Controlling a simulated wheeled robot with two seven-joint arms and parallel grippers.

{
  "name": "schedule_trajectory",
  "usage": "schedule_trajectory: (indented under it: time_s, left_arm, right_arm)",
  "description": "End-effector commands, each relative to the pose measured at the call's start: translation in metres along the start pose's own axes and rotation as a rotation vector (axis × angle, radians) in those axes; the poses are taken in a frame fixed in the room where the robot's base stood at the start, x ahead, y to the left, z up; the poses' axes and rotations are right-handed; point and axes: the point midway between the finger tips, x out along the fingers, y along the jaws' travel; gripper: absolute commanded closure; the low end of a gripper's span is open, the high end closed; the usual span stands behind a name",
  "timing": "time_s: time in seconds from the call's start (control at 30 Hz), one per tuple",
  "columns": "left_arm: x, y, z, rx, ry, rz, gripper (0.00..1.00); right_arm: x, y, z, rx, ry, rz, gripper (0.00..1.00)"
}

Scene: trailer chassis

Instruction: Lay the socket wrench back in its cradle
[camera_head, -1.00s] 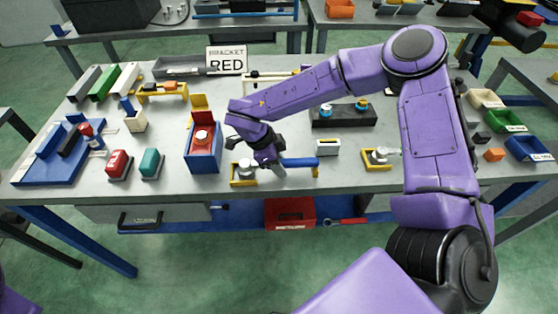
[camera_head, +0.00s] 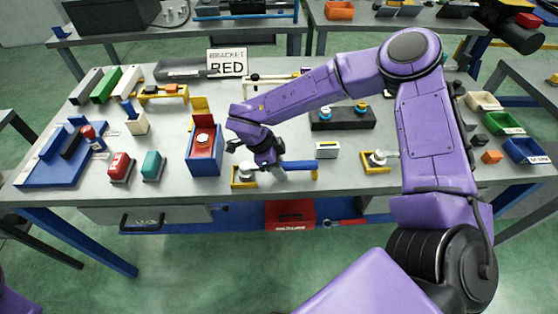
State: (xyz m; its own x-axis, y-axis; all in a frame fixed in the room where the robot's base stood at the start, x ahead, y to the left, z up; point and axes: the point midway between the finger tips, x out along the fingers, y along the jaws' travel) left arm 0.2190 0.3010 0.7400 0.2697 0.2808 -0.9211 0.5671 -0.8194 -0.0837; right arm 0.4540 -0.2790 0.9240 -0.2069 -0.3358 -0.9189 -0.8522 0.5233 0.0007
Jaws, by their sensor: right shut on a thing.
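The socket wrench has a blue handle (camera_head: 300,165) and a silver head (camera_head: 246,170), and lies level near the bench's front edge. My right gripper (camera_head: 274,166) points down and is shut on it between head and handle; its fingertips are partly hidden. The cradle has a yellow base (camera_head: 243,184) under the head and a yellow post (camera_head: 315,173) at the handle's far end. The wrench lines up with both supports, but I cannot tell whether it touches them. My left gripper is not in view.
A blue box (camera_head: 205,163) with a red top stands left of the cradle. A small white block (camera_head: 327,150) and another yellow holder (camera_head: 376,162) are to the right. A dark block with knobs (camera_head: 343,119) is behind. The bench's front edge is close to the cradle.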

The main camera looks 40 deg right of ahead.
Motion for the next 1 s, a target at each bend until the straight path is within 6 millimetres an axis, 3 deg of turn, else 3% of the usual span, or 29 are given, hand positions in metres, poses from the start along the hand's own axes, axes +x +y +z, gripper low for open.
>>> schedule_trajectory:
  time_s: [0.23, 0.27, 0.33, 0.53, 0.57, 0.63, 1.0]
  left_arm:
    - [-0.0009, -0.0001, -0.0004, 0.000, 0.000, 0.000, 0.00]
    - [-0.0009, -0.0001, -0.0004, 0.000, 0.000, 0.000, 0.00]
    - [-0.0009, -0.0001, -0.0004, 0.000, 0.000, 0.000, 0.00]
    - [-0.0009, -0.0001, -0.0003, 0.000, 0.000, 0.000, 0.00]
    - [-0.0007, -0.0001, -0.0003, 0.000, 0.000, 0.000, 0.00]
    - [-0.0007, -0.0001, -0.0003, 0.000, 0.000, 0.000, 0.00]
    - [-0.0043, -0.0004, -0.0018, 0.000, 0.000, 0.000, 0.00]
  right_arm:
    - [-0.0003, -0.0002, 0.0001, 0.000, 0.000, -0.001, 1.00]
    - [-0.0003, -0.0001, 0.0001, 0.000, 0.000, -0.001, 0.61]
    - [-0.0003, -0.0001, 0.0001, 0.000, 0.000, 0.000, 0.39]
    - [-0.0001, 0.0000, 0.0000, 0.000, 0.000, 0.000, 0.38]
    - [0.0006, 0.0002, 0.0000, 0.000, 0.001, 0.001, 0.35]
    - [0.0006, 0.0002, 0.0000, 0.000, 0.001, 0.001, 0.13]
    - [-0.0033, 0.0001, -0.0015, 0.000, 0.000, 0.000, 0.13]
